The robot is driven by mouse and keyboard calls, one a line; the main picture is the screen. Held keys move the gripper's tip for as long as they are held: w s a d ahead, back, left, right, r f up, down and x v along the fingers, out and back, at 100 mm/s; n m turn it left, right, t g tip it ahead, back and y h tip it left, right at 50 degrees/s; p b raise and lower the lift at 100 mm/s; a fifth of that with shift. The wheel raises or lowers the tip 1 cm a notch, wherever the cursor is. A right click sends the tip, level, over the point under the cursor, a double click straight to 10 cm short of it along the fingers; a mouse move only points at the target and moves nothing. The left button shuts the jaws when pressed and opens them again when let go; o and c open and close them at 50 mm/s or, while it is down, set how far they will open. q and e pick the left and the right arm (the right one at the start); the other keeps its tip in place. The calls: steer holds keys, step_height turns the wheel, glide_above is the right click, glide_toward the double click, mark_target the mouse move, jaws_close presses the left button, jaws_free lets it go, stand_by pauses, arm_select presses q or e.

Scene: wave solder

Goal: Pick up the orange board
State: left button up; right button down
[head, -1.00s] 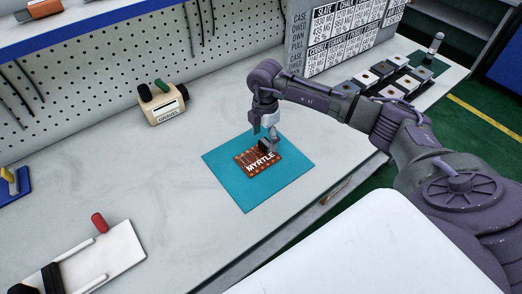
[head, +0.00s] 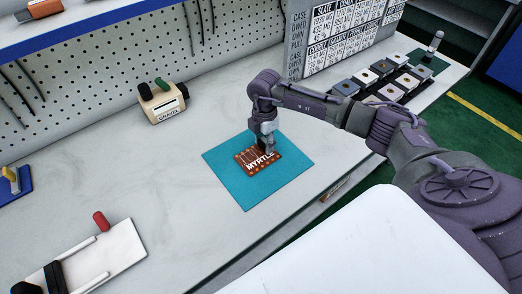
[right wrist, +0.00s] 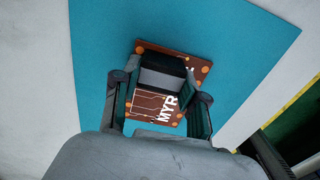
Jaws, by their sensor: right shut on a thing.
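The orange board (head: 248,161), a brown-orange plate lettered "MYRTLE", is over the teal mat (head: 232,180) on the bench. It also shows in the right wrist view (right wrist: 150,102), with orange dots along its edges and a dark block (right wrist: 163,68) standing on it. My right gripper (head: 266,148) points down over the board, its two fingers (right wrist: 160,95) on either side of the dark block, shut on it. The gripper hides part of the block and lettering. I cannot tell whether the board touches the mat. My left gripper is not in view.
A cream box with a green knob (head: 162,101) stands at the pegboard (head: 130,95). A white fixture with a red knob (head: 120,250) is at lower left. A rack of several square blocks (head: 385,80) sits right of the sign (head: 345,35). Bare bench surrounds the mat.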

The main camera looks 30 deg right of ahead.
steer(key=shift+r, duration=0.15)
steer(key=shift+r, duration=0.2)
steer(key=r, duration=0.2)
steer(key=r+b, duration=0.1)
steer(key=shift+s+d+r, duration=0.25)
steer(key=shift+s+r, duration=0.05)
steer(key=shift+r, duration=0.05)
steer(key=s+d+r+b, duration=0.2)
steer(key=s+d+r, duration=0.3)
steer(key=s, duration=0.4)
steer(key=shift+s+r, duration=0.4)
steer(key=shift+r, duration=0.4)
steer(key=shift+w+a, duration=0.1)
